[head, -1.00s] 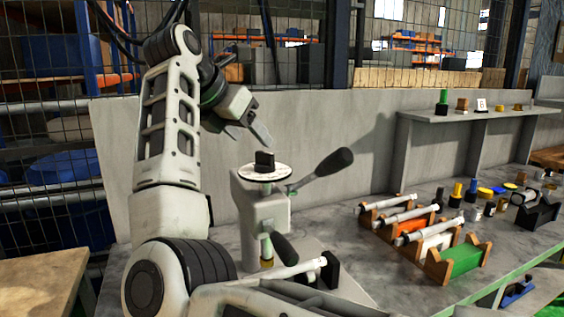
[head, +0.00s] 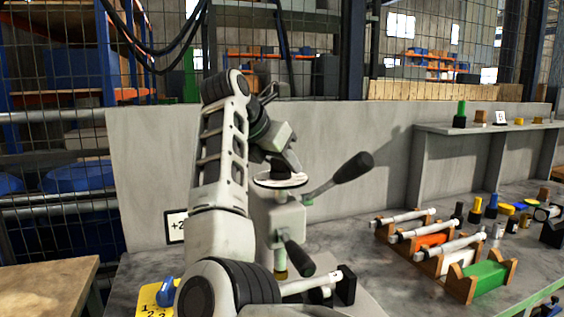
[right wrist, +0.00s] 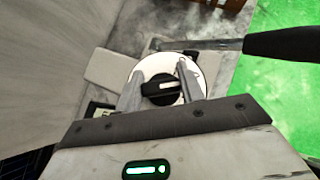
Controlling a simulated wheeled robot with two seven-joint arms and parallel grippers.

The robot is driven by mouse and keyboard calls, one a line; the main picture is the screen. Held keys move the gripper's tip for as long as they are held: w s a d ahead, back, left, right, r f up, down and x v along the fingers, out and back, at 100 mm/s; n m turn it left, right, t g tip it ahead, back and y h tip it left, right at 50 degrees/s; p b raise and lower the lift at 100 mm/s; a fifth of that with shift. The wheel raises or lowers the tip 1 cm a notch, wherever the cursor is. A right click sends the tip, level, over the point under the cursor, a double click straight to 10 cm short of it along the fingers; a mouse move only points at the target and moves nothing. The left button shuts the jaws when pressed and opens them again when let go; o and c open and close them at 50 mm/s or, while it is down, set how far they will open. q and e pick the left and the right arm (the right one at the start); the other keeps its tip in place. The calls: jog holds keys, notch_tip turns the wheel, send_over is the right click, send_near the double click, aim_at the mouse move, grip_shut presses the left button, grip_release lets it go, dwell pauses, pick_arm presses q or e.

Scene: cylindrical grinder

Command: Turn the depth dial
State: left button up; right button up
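The depth dial is a white marked disk (head: 281,181) on top of the grey grinder (head: 276,215). In the right wrist view, its black knob (right wrist: 160,89) with a white pointer line sits at the middle of the disk. My right gripper (head: 289,163) is over the dial in the head view and hides most of the knob. In the right wrist view the right gripper's (right wrist: 159,78) fingers are apart, one on each side of the knob. Whether they touch it is unclear. My left gripper is not in view.
A black-handled lever (head: 345,172) sticks out right of the dial, with another dark handle (head: 299,257) below. A card marked +2 (head: 175,226) and a yellow numbered plate (head: 153,300) are at left. Racks with cylindrical parts (head: 440,255) fill the bench at right.

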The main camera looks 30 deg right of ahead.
jog(key=shift+o, duration=0.2)
jog(key=shift+f+n+t+b, duration=0.15)
jog(key=shift+n+t+b, duration=0.35)
jog(key=shift+n+b, duration=0.2)
jog(key=shift+y, duration=0.3)
jog(key=o, duration=1)
jog(key=shift+c, duration=0.2)
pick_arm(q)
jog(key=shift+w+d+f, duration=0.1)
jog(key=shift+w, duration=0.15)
pick_arm(e)
jog(key=shift+r, duration=0.25)
